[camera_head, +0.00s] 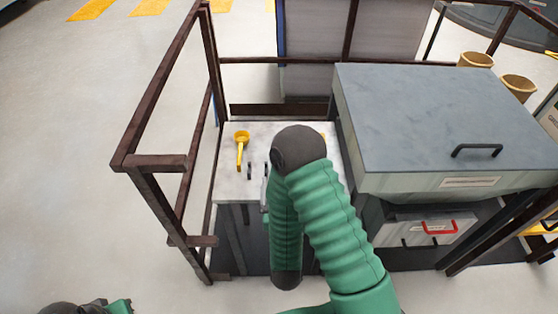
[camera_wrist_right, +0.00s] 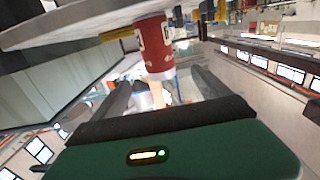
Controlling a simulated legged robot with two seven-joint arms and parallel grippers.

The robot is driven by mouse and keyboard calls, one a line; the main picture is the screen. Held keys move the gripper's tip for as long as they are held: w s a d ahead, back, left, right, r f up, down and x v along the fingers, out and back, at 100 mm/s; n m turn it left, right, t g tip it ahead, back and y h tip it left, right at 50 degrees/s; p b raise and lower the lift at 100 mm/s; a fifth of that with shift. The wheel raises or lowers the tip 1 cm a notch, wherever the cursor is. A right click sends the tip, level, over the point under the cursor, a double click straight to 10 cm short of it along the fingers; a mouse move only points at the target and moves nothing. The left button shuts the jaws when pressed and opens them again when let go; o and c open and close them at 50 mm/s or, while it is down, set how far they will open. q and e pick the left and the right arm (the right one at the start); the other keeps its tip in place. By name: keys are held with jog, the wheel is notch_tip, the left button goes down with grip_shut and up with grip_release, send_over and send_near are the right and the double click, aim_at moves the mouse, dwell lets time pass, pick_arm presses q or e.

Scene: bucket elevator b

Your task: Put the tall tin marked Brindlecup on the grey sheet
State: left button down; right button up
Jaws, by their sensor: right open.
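A red tin (camera_wrist_right: 153,42) with pale markings shows in the right wrist view, which is tilted so that the pale table top lies at the top. The tin meets the table surface and is ahead of my right gripper (camera_wrist_right: 160,88), whose two dark fingers stand wide apart and empty. I cannot read its name. In the head view my green right arm hides the tin, and only a little of the right gripper (camera_head: 265,188) shows at the arm's left edge. My left gripper is not in view. I cannot pick out a separate grey sheet with certainty.
A yellow scoop (camera_head: 241,146) and a small dark object (camera_head: 249,171) lie on the pale table (camera_head: 229,187). A brown railing (camera_head: 150,163) stands to the left. A large grey-topped cabinet (camera_head: 420,110) with a black handle stands to the right, higher than the table.

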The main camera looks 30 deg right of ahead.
jog(key=w+d+b, duration=0.1)
jog(key=b, duration=0.1)
jog(key=w+d+b, duration=0.1)
jog(key=shift+w+d+f, duration=0.25)
jog(key=shift+w+d, duration=0.1)
jog(key=b+x, duration=0.2)
jog(key=b, duration=0.3)
jog(key=shift+w+d+f+b, duration=0.15)
jog(key=shift+f+b, duration=0.1)
jog(key=shift+b, duration=0.15)
jog(key=x, duration=0.5)
jog(key=r+x, duration=0.1)
jog(key=x, duration=0.2)
jog(key=shift+w+a+r, duration=0.1)
jog(key=shift+w+a, duration=0.1)
jog(key=shift+w, duration=0.1)
jog(key=shift+a+r, duration=0.1)
jog(key=shift+a, duration=0.1)
jog(key=c, duration=1.3)
